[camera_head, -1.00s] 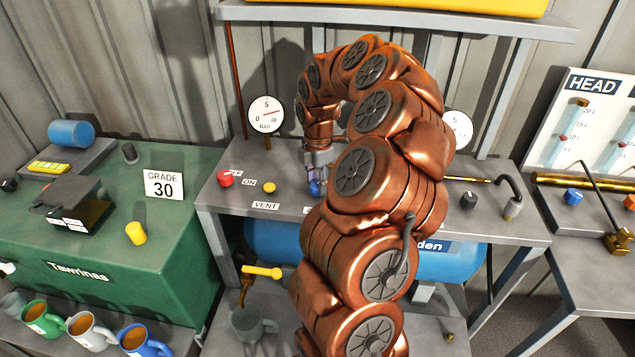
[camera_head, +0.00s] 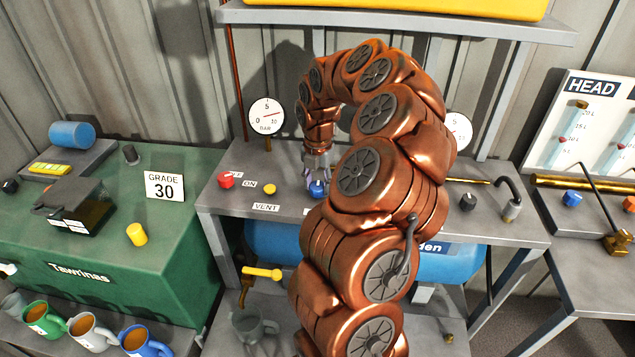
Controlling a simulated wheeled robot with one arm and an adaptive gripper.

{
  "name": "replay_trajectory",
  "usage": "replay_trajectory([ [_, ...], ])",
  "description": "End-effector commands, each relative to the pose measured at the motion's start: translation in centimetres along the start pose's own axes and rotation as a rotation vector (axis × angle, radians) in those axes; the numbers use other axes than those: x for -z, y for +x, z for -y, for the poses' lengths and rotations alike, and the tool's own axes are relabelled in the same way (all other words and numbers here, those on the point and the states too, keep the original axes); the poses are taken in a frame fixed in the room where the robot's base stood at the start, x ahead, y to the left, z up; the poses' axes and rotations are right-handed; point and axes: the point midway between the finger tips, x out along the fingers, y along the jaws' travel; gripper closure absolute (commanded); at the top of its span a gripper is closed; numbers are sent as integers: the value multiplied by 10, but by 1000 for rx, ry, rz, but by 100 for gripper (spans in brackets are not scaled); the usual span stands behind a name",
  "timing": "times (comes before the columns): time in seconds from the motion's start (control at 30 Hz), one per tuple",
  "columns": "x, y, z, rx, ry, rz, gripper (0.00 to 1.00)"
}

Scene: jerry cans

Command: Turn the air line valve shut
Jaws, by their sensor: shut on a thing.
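My gripper (camera_head: 318,170) is at the end of my copper-coloured arm, low over the grey bench between the two round gauges. Its fingers point down and are shut at a small blue knob (camera_head: 317,189) on the bench top. The fingers partly cover the knob, and their exact contact is too small to see. A red knob (camera_head: 226,180) and a yellow knob (camera_head: 269,187) stand to the left, near the ON and VENT labels (camera_head: 265,207). No readable label marks the blue knob.
The left gauge (camera_head: 266,116) stands behind the bench; my arm partly hides the right gauge (camera_head: 459,128). A shelf (camera_head: 400,22) runs above. A blue tank (camera_head: 275,240) lies below the bench.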

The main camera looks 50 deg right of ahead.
Motion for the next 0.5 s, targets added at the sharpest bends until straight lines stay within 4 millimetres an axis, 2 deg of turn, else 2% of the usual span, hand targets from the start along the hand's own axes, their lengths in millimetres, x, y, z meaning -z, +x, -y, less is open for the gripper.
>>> replay_trajectory([
  [0.4,0,0,0,0,-7,1,91],
  [0.43,0,0,0,0,-7,1,53],
  [0.5,0,0,0,0,-7,1,46],
])
